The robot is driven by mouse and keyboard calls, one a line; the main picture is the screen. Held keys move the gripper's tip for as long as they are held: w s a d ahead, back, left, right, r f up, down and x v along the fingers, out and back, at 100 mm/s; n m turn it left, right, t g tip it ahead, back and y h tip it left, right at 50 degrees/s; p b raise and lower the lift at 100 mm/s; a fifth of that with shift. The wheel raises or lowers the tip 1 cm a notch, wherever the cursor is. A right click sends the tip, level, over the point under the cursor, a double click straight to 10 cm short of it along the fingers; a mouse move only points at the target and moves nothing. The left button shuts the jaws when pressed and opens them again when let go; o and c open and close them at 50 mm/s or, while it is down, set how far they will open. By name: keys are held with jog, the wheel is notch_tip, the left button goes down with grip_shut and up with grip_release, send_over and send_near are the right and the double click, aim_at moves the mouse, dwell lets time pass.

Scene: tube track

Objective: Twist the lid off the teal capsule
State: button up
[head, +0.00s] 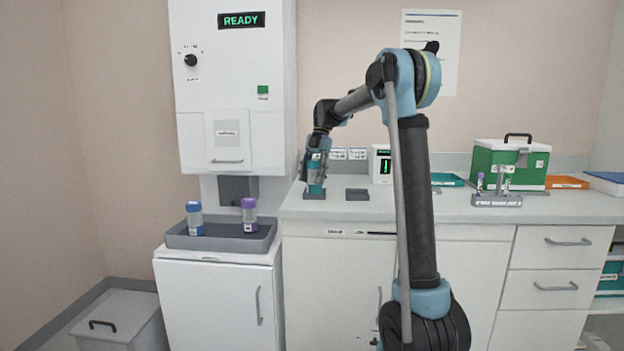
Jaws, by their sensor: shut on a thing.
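The teal capsule (316,186) stands upright in a small grey holder (314,195) near the left end of the counter. My gripper (316,160) comes down from above and is shut on the capsule's upper part. The fingers cover most of the lid, so I cannot tell whether it is loose or seated. A second grey holder (357,194) sits just to the right and looks empty.
A white machine reading READY (232,120) hangs at left. A small display (381,164), rack (497,201) and green box (520,165) stand further right.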

dwell(0.3)
jog(key=o, duration=1.2)
jog(key=shift+o, duration=0.2)
jog(key=m, duration=0.2)
jog(key=m+t+y, duration=0.1)
jog(key=m, duration=0.2)
jog(key=shift+w+a+m+t+y, duration=0.25)
jog(key=shift+w+m+t+y, duration=0.05)
jog(key=shift+w+m+y, duration=0.1)
jog(key=m, duration=0.1)
jog(key=m+t, duration=0.1)
jog(key=m, duration=0.1)
jog(key=m+t, duration=0.1)
jog(key=m, duration=0.1)
jog(key=shift+w+a+f+y, duration=0.1)
jog(key=shift+w+a+y, duration=0.05)
jog(key=shift+w+y, duration=0.15)
jog(key=m, duration=0.1)
jog(key=m+t, duration=0.1)
jog(key=m, duration=0.3)
jog(key=shift+w+t, duration=0.35)
jog(key=shift+t, duration=0.05)
jog(key=m, duration=0.2)
jog(key=m+t+h, duration=0.1)
jog(key=m, duration=0.2)
jog(key=shift+w+d+m+t+h, duration=0.25)
jog(key=shift+w+m+t+h, duration=0.05)
jog(key=shift+w+t, duration=0.1)
